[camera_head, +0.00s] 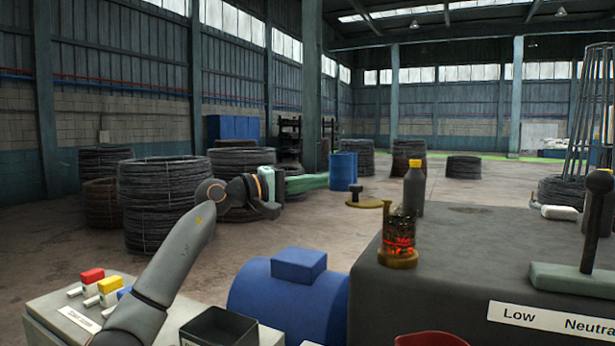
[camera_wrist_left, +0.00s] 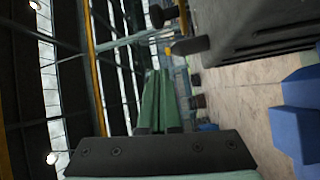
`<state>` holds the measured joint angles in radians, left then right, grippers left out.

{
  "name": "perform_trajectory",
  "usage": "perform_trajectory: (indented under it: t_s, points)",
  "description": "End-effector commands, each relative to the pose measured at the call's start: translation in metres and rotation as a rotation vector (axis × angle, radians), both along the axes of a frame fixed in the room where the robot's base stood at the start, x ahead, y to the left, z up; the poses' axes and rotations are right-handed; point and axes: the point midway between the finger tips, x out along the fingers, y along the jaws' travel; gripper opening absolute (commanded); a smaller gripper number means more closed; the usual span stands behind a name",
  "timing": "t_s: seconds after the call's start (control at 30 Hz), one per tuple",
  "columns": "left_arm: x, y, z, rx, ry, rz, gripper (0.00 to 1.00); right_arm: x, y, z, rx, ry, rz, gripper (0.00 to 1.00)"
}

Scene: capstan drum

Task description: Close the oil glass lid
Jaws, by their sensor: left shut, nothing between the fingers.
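The oil glass (camera_head: 399,238) stands on the left part of the dark machine top, with a brass base and red-glowing contents. Its brass lid (camera_head: 368,204), with a black knob on top, sits out to the left of the glass at rim height, so the glass is open. My left gripper (camera_head: 325,181) has green fingers, shut and empty, pointing right toward the lid. Its tips are left of and slightly above the lid, apart from it in the picture. The shut fingers (camera_wrist_left: 156,75) also show in the left wrist view. My right gripper is not in view.
A dark bottle with a yellow cap (camera_head: 414,182) stands just behind the glass. A lever (camera_head: 592,225) stands on the machine (camera_head: 480,240) at right. A blue motor housing (camera_head: 290,290) and a button panel (camera_head: 55,315) lie below the arm. Wire coils stand on the floor behind.

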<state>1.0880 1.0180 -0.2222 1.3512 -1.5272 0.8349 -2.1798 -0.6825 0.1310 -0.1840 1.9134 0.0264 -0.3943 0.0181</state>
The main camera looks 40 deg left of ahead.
Motion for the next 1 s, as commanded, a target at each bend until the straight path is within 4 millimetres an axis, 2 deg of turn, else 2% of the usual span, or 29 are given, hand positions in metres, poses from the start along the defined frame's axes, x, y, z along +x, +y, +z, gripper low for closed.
perform_trajectory:
  t_s: [0.03,0.27,0.33,0.63,1.0]
  points:
    - [0.011,-0.005,0.006,-0.005,0.0,-0.004,0.0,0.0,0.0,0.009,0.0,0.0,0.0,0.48]
    - [0.049,-0.02,0.007,-0.003,0.0,-0.002,0.0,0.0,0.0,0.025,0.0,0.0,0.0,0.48]
    - [0.044,-0.024,0.001,0.005,0.001,0.001,0.0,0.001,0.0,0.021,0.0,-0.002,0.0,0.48]
    - [0.027,-0.042,-0.004,0.003,0.001,0.0,0.0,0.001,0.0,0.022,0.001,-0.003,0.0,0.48]
    - [0.022,-0.048,-0.004,0.0,0.0,0.001,0.0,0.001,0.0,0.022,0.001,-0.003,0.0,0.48]
